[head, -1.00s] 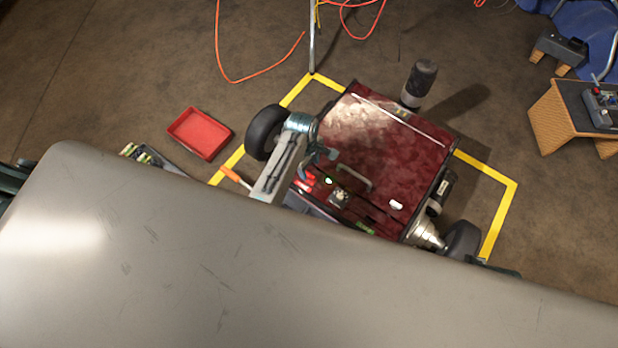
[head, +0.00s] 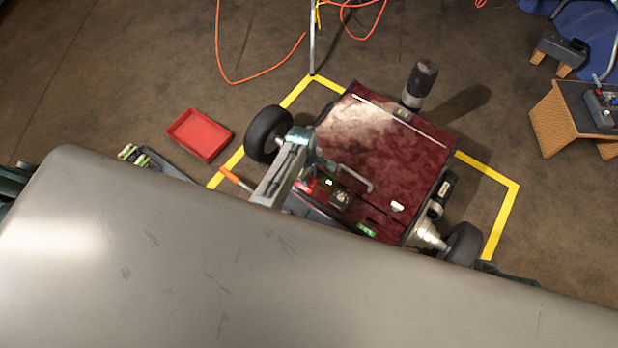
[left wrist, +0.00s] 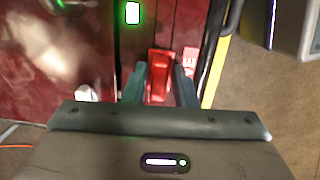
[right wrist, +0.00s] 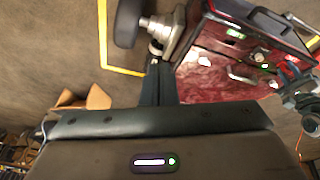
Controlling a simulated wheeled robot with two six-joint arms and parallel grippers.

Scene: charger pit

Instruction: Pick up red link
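The red link (left wrist: 159,74) shows in the left wrist view, between the tips of my left gripper (left wrist: 160,88). Its fingers are apart, one on each side of the link; I cannot tell whether they touch it. In the head view the red link (head: 306,184) is a small red patch at the left front of the dark red machine (head: 385,150), partly hidden by my left gripper (head: 318,170). My right gripper (right wrist: 158,84) shows in the right wrist view with its fingers close together and nothing seen between them.
A red tray (head: 200,134) lies on the floor at the left. Yellow tape (head: 500,215) surrounds the machine. A metal handle (head: 356,178) and a green-lit display (left wrist: 132,13) are near the link. A wicker stand (head: 560,120) is at the right. Floor between is clear.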

